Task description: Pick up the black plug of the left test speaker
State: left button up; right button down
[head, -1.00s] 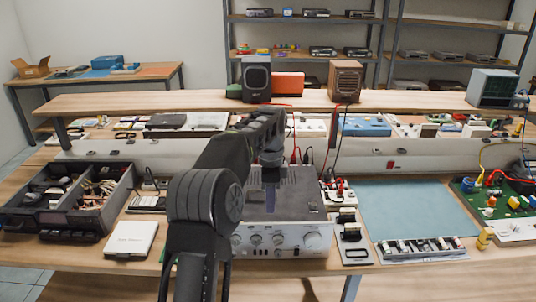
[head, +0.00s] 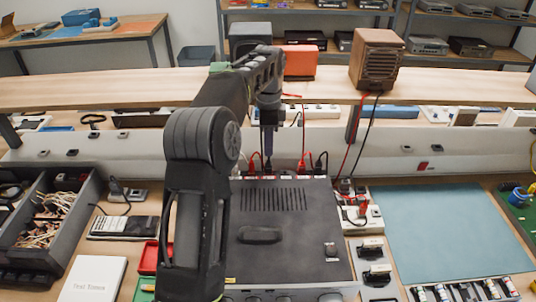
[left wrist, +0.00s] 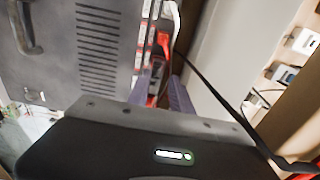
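The amplifier (head: 285,225) stands on the bench with plugs along its back edge. A red plug (head: 254,161) sits at the left part of this row, and the black plug (head: 268,167) is close beside it, largely hidden by my left gripper (head: 268,150). My left gripper points down behind the amplifier. In the left wrist view its two purple fingers (left wrist: 162,95) are apart, with a dark plug (left wrist: 157,72) and red parts between or just beyond them. The left test speaker (head: 249,36) is dark and partly hidden by my arm. My right gripper is out of view.
Another red plug (head: 304,161) and black plug (head: 320,161) sit farther right on the amplifier's back. The wooden speaker (head: 377,60) stands on the shelf, its cables hanging down. A dark cable (left wrist: 215,85) crosses near the fingers. The blue mat (head: 440,230) is clear.

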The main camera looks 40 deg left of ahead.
aim_at(268, 163)
pick_arm(q)
jog(key=shift+s+d+r, duration=0.2)
jog(key=shift+f, duration=1.35)
jog(key=shift+f+p, duration=0.3)
notch_tip(268, 163, down, 4)
jog(key=shift+s+f+p, duration=0.1)
jog(key=shift+f+p, duration=0.05)
jog(key=shift+p, duration=0.6)
jog(key=shift+f, duration=0.2)
jog(key=shift+c, duration=0.3)
